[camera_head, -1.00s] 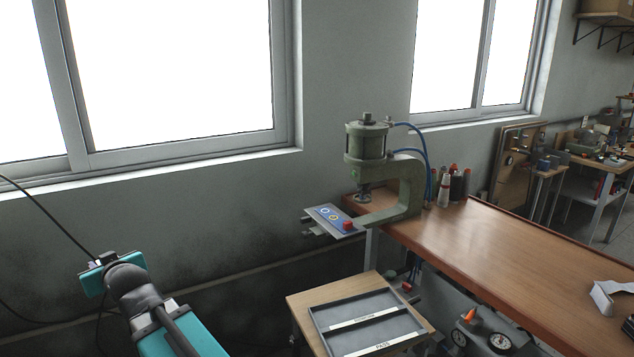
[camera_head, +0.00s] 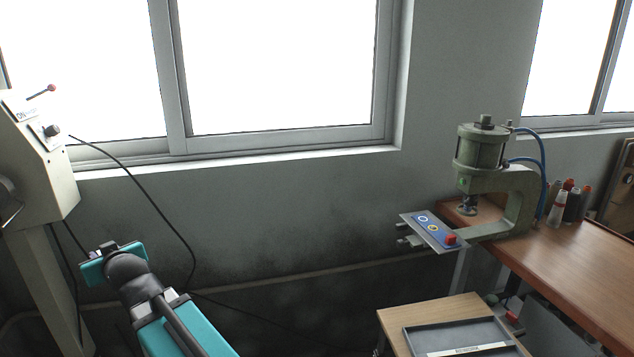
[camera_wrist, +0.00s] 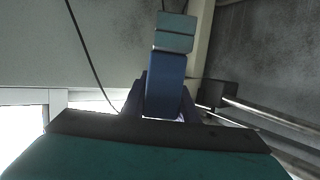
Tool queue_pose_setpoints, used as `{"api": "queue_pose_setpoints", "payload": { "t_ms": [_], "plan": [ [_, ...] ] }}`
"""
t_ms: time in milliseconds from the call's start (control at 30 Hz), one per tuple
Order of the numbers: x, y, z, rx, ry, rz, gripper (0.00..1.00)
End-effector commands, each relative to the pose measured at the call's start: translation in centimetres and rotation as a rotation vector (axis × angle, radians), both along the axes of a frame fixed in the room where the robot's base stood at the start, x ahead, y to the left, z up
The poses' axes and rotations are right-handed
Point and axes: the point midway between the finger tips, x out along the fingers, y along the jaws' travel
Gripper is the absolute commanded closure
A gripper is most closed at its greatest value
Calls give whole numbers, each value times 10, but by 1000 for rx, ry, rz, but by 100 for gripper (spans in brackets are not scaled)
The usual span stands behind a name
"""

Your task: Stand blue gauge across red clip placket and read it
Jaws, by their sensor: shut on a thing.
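My gripper (camera_head: 98,254) is at the lower left in the head view, in front of the grey wall and far from the bench. In the wrist view, a blue block-shaped piece (camera_wrist: 165,85), which looks like the blue gauge, is in line with my gripper, with teal blocks at its far end. My gripper is shut on it. Its grip faces are largely hidden, and any markings on it cannot be read. I cannot make out a red clip placket in either view.
A green press (camera_head: 482,150) stands on the wooden bench (camera_head: 590,262) at the right. A panel with buttons (camera_head: 432,232) sits before it. A small table (camera_head: 400,320) bears a grey tray (camera_head: 412,339). A pale machine (camera_head: 35,160) with a red-knobbed lever stands at the left.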

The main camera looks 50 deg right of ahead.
Motion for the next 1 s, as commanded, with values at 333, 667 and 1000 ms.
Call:
{"api": "queue_pose_setpoints", "payload": {
  "t_ms": [333,667,1000],
  "plan": [
    [0,-12,1,1,-2,-15,100],
    [5,-45,-2,0,-1,-72,100],
    [8,-162,-14,-2,0,-287,100]
  ]
}}
